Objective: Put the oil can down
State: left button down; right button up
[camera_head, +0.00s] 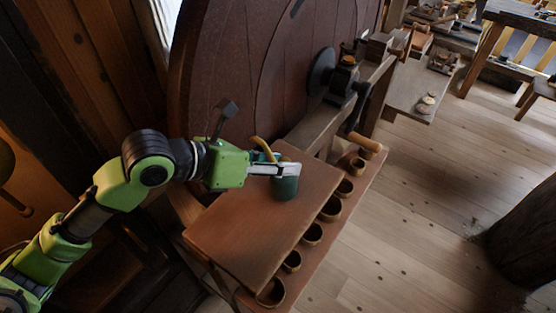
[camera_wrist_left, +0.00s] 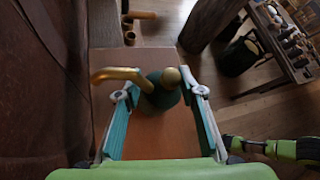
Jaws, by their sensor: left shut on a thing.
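The oil can (camera_head: 285,187) is dark green with a curved brass spout. My left gripper (camera_head: 284,169) is shut on its upper part, over the brown wooden bench top (camera_head: 232,226). The can is upright and low over the bench top; I cannot tell whether its base touches. In the left wrist view the can (camera_wrist_left: 164,98) sits between the two fingers of the left gripper (camera_wrist_left: 160,92), its spout pointing left and a brass knob on top. The fingers hide part of its upper body in the head view.
Several small round wooden cups (camera_head: 312,234) line a lower shelf along the bench's right side. A large dark wooden wheel (camera_head: 240,75) stands behind. A crank with a wooden handle (camera_head: 366,143) is at the bench's far end. The near bench top is bare.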

pick_arm(q)
jog(key=shift+f, duration=0.1)
jog(key=c, duration=1.6)
grip_release()
jog(key=shift+o, duration=1.2)
